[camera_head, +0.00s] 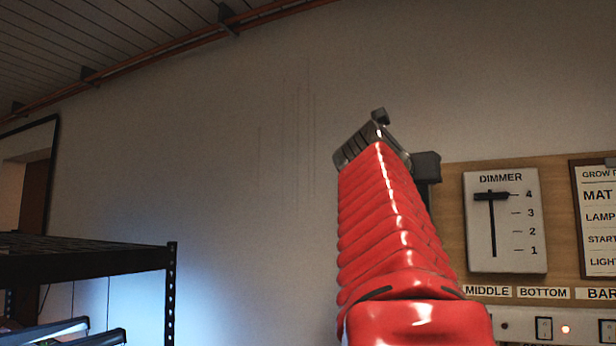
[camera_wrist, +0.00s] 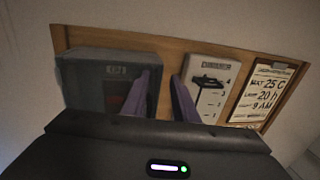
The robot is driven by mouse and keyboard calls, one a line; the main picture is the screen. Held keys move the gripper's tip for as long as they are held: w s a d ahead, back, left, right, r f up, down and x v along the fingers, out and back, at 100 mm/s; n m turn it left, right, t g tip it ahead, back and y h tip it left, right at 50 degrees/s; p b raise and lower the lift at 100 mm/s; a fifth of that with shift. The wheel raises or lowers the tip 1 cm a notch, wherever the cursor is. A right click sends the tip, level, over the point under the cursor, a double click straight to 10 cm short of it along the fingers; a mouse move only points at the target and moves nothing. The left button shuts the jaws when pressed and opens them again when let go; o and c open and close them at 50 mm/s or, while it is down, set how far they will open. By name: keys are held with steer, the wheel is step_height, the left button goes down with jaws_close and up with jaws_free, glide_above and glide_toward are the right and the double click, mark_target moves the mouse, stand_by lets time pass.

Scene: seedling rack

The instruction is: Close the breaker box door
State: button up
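The breaker box shows in the wrist view as a dark grey box (camera_wrist: 70,88) at the left end of the wooden board. Its front has a small label and a dark area with a dull red patch; the position of its door is hard to tell. In the wrist view my gripper (camera_wrist: 165,78) has two purple fingers standing apart with nothing between them. The left finger covers part of the box's right side. In the head view my red arm hides most of that area; a dark grey piece beside the arm may be part of the box.
The wooden board (camera_head: 452,215) on the wall carries a dimmer panel (camera_head: 505,245), its slider near 4, and a notice (camera_head: 600,225). A row of switches (camera_head: 544,328) sits below. A black rack (camera_head: 90,262) stands at lower left. The wall between is bare.

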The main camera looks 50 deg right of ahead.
steer(key=shift+r, duration=0.7)
steer(key=shift+s, duration=0.2)
